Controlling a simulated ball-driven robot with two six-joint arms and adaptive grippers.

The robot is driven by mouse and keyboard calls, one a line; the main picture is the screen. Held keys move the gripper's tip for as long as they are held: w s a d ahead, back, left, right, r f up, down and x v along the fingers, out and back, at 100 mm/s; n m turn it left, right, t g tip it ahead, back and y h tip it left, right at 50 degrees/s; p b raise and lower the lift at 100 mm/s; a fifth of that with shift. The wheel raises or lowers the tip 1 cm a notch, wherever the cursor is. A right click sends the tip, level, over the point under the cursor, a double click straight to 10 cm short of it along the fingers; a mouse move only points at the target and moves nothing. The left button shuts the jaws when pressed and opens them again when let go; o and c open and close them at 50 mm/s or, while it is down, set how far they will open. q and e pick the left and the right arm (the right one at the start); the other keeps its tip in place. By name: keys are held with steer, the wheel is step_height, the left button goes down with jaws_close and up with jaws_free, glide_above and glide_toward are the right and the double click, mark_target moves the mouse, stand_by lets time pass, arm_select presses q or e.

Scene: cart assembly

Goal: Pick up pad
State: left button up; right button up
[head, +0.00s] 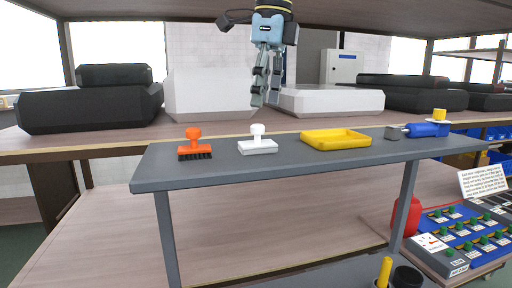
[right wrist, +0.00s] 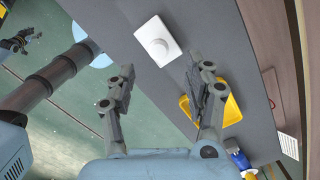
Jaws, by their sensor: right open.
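The pad is a white block with a round white knob on top. It stands on the grey shelf between the orange brush and the yellow tray; in the head view the pad (head: 258,145) is at the middle left. The pad also shows in the right wrist view (right wrist: 146,50), beyond the fingers. My right gripper (head: 265,98) hangs fingers-down above and behind the pad, apart from it. In the right wrist view the gripper's (right wrist: 163,80) fingers are spread and empty, with the pad beyond the gap. My left gripper does not show in the head view.
An orange brush (head: 194,144) stands left of the pad. A yellow tray (head: 335,139) and a blue tool (head: 428,129) lie to the right on the grey shelf (head: 300,165). White and black boxes (head: 340,102) stand behind. Bare shelf separates these items.

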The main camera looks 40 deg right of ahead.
mark_target(257, 125)
steer(key=shift+w+f, duration=0.1)
steer(key=shift+f, duration=0.65)
steer(key=f, duration=0.1)
steer(key=f+p, duration=0.1)
steer(key=f, duration=0.1)
steer(key=f+p, duration=0.1)
steer(key=shift+w+a+f, duration=0.25)
steer(key=shift+a, duration=0.05)
steer(key=shift+w+f, duration=0.1)
steer(key=shift+f, duration=0.15)
jaws_close()
steer(key=shift+r, duration=0.1)
